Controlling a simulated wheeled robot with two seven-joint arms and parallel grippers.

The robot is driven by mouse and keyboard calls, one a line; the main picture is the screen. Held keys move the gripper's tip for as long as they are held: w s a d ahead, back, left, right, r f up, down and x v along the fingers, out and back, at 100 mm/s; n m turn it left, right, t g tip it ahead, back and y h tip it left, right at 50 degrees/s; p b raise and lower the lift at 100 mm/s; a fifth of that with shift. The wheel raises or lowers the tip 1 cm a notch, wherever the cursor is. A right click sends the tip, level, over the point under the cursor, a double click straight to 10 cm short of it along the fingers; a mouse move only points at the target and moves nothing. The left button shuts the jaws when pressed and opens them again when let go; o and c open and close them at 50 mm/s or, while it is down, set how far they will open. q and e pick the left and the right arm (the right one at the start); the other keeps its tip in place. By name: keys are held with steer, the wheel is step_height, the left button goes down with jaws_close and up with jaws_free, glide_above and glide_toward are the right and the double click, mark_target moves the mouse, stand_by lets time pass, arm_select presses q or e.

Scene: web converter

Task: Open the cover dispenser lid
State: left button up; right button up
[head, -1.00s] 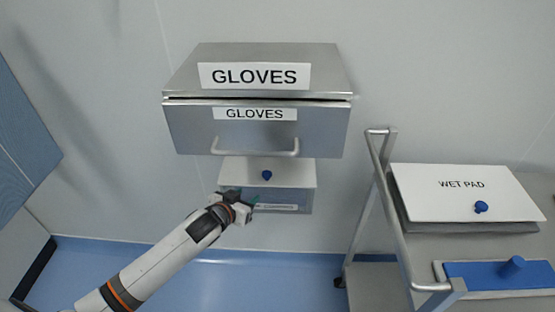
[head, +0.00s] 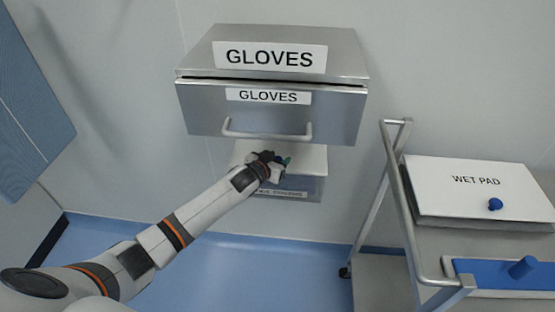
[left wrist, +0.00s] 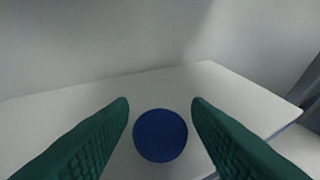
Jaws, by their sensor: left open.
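The cover dispenser (head: 308,187) is a small box on the wall below the glove box, with a white lid (head: 312,158) that lies shut. In the left wrist view the lid (left wrist: 60,115) carries a round blue knob (left wrist: 160,135). My left gripper (head: 282,160) is over the lid and hides most of the knob in the head view. In the left wrist view the green fingers of my left gripper (left wrist: 160,110) are open, one on each side of the knob, with a gap on both sides. My right gripper is not in view.
A metal glove box (head: 270,110) with a drawer handle (head: 268,135) hangs just above the dispenser. A metal cart (head: 400,200) stands to the right, with a white-lidded wet pad box (head: 475,185) and a blue-topped tray (head: 490,273). The floor below is clear.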

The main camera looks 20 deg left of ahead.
arm_select(q)
steer(key=shift+w, duration=0.1)
jaws_close()
steer(key=shift+w+r+p, duration=0.15)
steer(key=shift+r+p, duration=0.3)
steer(key=shift+r, duration=0.05)
steer(key=shift+w+a+r+p, duration=0.1)
steer(key=shift+w+r+p, duration=0.15)
steer(key=shift+r+p, duration=0.4)
steer(key=shift+w+a+r+p, duration=0.1)
steer(key=shift+w+r+p, duration=0.15)
steer(key=shift+r+p, duration=0.35)
steer(key=shift+w+r+p, duration=0.45)
steer(key=shift+r, duration=0.35)
steer(key=shift+w+a+r+p, duration=0.2)
steer(key=shift+w+r+p, duration=0.05)
steer(key=shift+w+r, duration=0.25)
steer(key=shift+w+a+r+p, duration=0.15)
steer(key=shift+w+r+p, duration=0.1)
steer(key=shift+w+r, duration=0.2)
steer(key=shift+w, duration=0.1)
